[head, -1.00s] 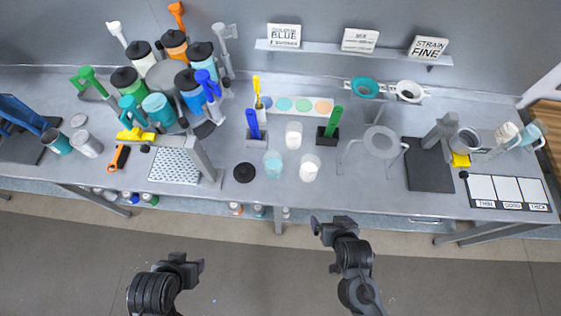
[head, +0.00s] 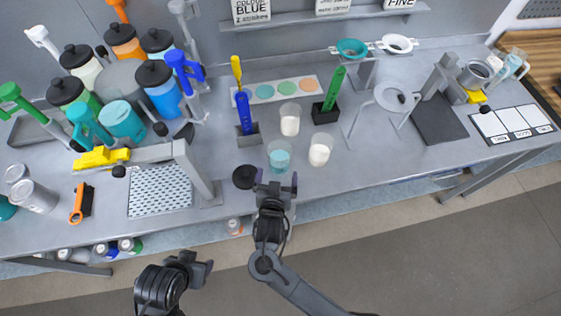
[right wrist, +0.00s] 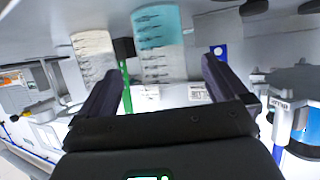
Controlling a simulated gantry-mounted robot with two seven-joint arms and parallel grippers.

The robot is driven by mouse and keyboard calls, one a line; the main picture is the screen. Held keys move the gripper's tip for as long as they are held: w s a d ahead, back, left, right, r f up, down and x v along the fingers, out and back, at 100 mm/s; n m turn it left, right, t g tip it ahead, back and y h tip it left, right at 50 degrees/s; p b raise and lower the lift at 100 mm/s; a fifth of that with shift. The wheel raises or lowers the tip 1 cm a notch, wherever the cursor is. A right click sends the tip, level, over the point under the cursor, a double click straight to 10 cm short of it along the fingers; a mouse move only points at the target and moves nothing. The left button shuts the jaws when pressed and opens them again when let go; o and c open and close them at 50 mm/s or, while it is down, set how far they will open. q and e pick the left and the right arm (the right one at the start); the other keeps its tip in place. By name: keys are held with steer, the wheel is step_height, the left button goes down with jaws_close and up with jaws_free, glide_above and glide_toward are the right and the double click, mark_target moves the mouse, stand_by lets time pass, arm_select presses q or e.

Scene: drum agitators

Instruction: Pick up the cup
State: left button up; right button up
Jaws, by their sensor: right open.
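A clear cup with light blue liquid (head: 279,157) stands near the front edge of the table. A cup with white contents (head: 320,150) stands just right of it, and another white-filled cup (head: 290,120) stands behind. My right gripper (head: 276,184) is open and empty, just in front of the blue cup. In the right wrist view, the blue cup (right wrist: 158,38) appears beyond the gap between the open fingers (right wrist: 163,85), apart from them, with a white cup (right wrist: 93,55) to its left. My left gripper (head: 203,270) hangs in front of the table; its jaw opening is unclear.
A black round lid (head: 244,176) lies left of the blue cup. Holders with a blue tool (head: 244,112) and a green tool (head: 334,90) stand behind the cups. A perforated tray with a grey post (head: 160,190) is at left. A ring stand (head: 385,100) is at right.

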mark_target(280, 151)
steer(key=shift+b+x, duration=0.35)
steer(key=shift+x, duration=4.1)
steer(key=c, duration=1)
steer(key=shift+r, duration=0.1)
steer(key=shift+c, duration=0.5)
steer(key=shift+r, duration=0.15)
